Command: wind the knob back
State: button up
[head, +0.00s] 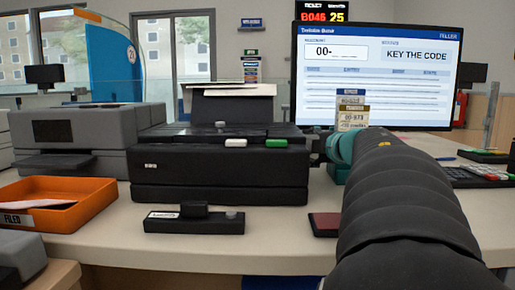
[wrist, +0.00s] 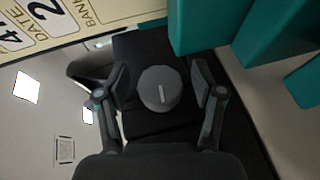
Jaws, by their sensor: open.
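In the wrist view a round grey knob (wrist: 160,88) with a short white line on its face sits on a black surface. The white line points nearly straight up and down in that picture. My gripper (wrist: 159,68) is open, with one finger on each side of the knob and a visible gap on both sides. In the head view, my gripper is mostly hidden beyond my dark arm, at the right end of the black machine (head: 220,178). I cannot make out the knob there.
Teal blocks (wrist: 258,45) and a cream card with large digits (wrist: 50,22) are close to my gripper. The screen (head: 378,75) reads "KEY THE CODE". An orange tray (head: 85,213), a grey printer (head: 75,135) and a small black block (head: 195,220) are on the counter.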

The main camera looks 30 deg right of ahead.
jog(key=c, duration=1.2)
jog(key=shift+o, duration=0.2)
jog(key=shift+a, duration=0.2)
jog(key=shift+d, duration=0.1)
jog(key=shift+d+r+p, duration=0.15)
jog(key=shift+p, duration=0.6)
